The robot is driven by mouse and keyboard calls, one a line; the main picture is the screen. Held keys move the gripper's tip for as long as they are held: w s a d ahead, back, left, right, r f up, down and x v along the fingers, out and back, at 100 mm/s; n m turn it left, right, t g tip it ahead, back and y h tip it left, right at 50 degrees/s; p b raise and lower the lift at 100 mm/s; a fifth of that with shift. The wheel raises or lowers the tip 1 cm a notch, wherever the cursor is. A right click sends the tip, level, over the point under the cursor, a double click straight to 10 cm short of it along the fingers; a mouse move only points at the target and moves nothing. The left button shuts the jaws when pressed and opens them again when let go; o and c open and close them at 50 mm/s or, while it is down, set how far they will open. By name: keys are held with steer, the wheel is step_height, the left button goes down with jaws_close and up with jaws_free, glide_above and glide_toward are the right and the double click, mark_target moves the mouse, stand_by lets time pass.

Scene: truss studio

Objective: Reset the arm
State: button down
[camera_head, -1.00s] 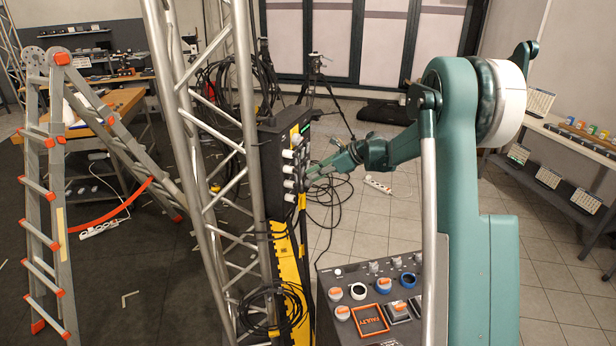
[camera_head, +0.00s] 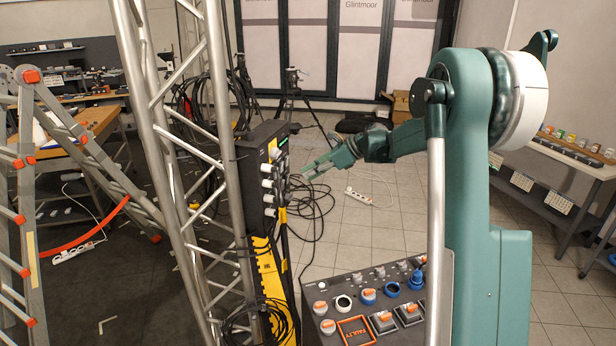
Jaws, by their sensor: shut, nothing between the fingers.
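My gripper (camera_head: 314,170) is at the end of my green arm, near the middle of the picture. It is shut and empty, and points left toward the dark connector box (camera_head: 252,185) on the truss. A gap shows between the fingertips and the white plugs (camera_head: 270,184) on the box's right face. The arm reaches left from its tall green link at the right, with the wrist about level with the box.
A metal truss (camera_head: 190,180) stands left of the box, with black cables around it. A control panel (camera_head: 345,290) with knobs and an orange-framed tray is below the arm. A ladder (camera_head: 28,200) stands far left. A shelf (camera_head: 570,160) with small items is at the right.

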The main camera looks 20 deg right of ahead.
steer(key=shift+s, duration=0.1)
steer(key=s+a+r+n+h+b, duration=0.1)
steer(key=s+a+n, duration=0.25)
steer(key=s, duration=0.55)
steer(key=s+a+r+n+h+b, duration=0.2)
steer(key=s+a+n, duration=0.15)
steer(key=s, duration=0.55)
steer(key=s+a+r+n+h+b, duration=0.1)
steer(key=s+a+n, duration=0.25)
steer(key=s, duration=0.55)
steer(key=s+f+n+h+b, duration=0.1)
steer(key=s+f+n, duration=0.3)
steer(key=s, duration=0.5)
steer(key=s+f+n+h+b, duration=0.2)
steer(key=s+f+n, duration=0.2)
steer(key=s, duration=0.6)
steer(key=s+f+n+t+h+b, duration=0.1)
steer(key=s+f+n, duration=0.3)
steer(key=s, duration=0.6)
steer(key=shift+s+d+f+n+h+b, duration=0.2)
steer(key=shift+f+n+h+b, duration=0.15)
steer(key=shift+n, duration=0.9)
steer(key=shift+f, duration=0.1)
